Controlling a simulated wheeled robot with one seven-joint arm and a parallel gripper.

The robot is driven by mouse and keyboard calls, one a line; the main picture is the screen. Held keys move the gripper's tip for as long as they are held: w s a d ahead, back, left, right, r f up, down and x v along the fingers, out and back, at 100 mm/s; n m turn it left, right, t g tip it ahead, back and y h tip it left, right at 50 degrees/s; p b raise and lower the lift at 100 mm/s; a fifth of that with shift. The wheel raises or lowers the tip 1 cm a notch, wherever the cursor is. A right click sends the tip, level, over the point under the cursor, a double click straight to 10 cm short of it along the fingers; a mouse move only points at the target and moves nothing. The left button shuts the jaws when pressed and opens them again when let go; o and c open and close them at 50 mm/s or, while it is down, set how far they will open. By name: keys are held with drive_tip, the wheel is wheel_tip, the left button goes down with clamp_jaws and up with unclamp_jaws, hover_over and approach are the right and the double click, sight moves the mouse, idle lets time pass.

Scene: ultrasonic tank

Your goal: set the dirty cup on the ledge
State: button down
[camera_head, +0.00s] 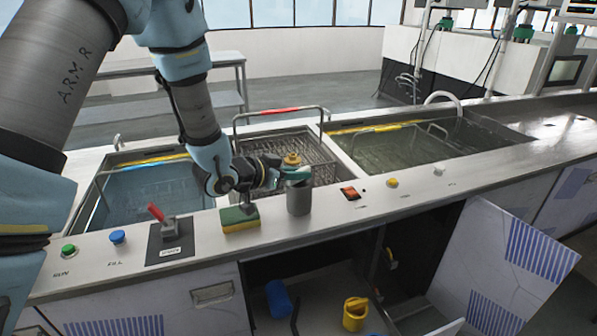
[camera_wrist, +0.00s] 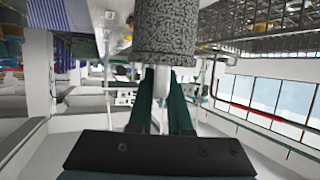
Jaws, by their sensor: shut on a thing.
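The dirty cup is a grey, upright cylinder (camera_head: 299,199) at the front ledge (camera_head: 335,214), right of the sponge. In the wrist view the cup (camera_wrist: 180,38) looks speckled and rough, filling the top middle. My gripper (camera_head: 296,175) reaches in from the left, its green fingers at the cup's upper part. In the wrist view the fingers (camera_wrist: 163,85) are close together and shut on the cup. The cup's base is at or just above the ledge surface; I cannot tell if it touches.
A yellow-green sponge (camera_head: 240,219) lies close left of the cup. Further left are a red-handled switch (camera_head: 157,213) and blue (camera_head: 117,236) and green (camera_head: 68,250) buttons. Behind is a wire basket (camera_head: 325,165) between two tanks. A cabinet door (camera_head: 510,262) hangs open below.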

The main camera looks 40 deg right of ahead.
drive_tip(key=shift+f, duration=0.1)
drive_tip(key=c, duration=1.3)
unclamp_jaws()
drive_tip(key=shift+f, duration=0.1)
drive_tip(key=o, duration=0.5)
drive_tip(key=shift+c, duration=0.2)
